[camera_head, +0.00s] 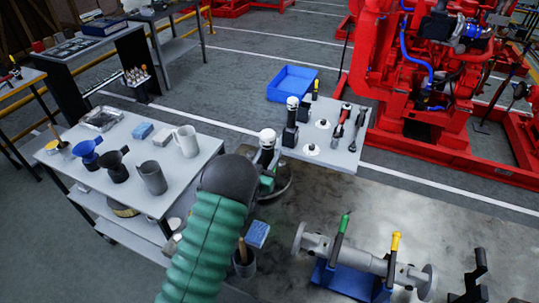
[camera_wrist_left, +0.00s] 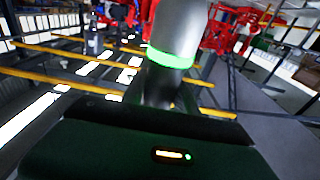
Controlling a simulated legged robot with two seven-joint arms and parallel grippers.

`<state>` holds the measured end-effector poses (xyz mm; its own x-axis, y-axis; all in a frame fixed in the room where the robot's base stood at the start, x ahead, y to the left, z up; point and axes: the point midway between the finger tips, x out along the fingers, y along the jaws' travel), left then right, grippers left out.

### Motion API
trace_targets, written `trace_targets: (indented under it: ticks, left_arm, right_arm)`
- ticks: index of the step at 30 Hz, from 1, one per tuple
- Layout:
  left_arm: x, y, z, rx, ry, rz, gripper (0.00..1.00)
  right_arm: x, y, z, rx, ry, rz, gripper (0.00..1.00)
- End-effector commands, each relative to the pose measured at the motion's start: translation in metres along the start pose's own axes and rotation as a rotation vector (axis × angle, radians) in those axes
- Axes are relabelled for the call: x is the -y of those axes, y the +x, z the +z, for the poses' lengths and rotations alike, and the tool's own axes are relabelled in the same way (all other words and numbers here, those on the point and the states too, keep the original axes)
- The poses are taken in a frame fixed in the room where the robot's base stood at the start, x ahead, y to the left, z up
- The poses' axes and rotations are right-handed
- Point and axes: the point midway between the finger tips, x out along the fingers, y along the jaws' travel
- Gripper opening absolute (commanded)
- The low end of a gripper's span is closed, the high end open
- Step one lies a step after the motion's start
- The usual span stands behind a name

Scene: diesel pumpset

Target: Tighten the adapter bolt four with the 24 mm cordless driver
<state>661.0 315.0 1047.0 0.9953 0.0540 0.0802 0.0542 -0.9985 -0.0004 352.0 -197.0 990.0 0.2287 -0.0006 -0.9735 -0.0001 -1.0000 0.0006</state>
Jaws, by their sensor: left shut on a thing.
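My left arm, in a green sleeve, comes up from the bottom of the head view, and its dark rounded joint hides part of the hand. My left gripper (camera_head: 267,172) is at the near left corner of the small grey tool table. It is shut on a white-topped driver (camera_head: 267,140), which stands upright in it. In the left wrist view a grey cylinder with a green glowing ring (camera_wrist_left: 172,55) rises above the dark gripper body. The driver's size marking is not readable. I cannot make out adapter bolt four. My right gripper is not in view.
The tool table (camera_head: 330,155) holds another white-topped driver (camera_head: 291,112) and several hand tools. A blue bin (camera_head: 292,83) and the red pumpset (camera_head: 420,90) are behind it. A grey shaft (camera_head: 345,253) rests on a blue stand at the front. A cup-laden cart (camera_head: 205,145) stands left.

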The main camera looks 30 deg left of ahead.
Motion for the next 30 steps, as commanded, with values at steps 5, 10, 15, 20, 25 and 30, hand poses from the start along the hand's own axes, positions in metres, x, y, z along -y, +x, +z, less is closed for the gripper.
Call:
trace_targets:
  ticks: [5, 10, 15, 20, 25, 30]
  left_arm:
    - [-0.001, 0.001, -0.014, 0.001, -0.002, 0.002, 0.0]
    - [-0.001, 0.001, -0.029, -0.002, -0.002, 0.002, 0.0]
    - [-0.001, 0.003, -0.042, -0.002, -0.001, 0.002, 0.0]
    - [-0.001, 0.004, -0.054, -0.003, -0.001, 0.002, 0.0]
    - [-0.001, 0.004, -0.056, -0.003, -0.001, 0.002, 0.0]
    - [0.0, 0.004, -0.057, -0.004, -0.001, 0.001, 0.0]
  right_arm:
    - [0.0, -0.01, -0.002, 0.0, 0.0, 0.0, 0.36]
    - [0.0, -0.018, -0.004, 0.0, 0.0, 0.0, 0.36]
    - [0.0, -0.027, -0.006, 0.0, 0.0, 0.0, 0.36]
    - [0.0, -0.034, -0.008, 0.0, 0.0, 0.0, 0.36]
    - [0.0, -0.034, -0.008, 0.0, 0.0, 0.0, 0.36]
    - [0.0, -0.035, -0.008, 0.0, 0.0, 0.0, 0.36]
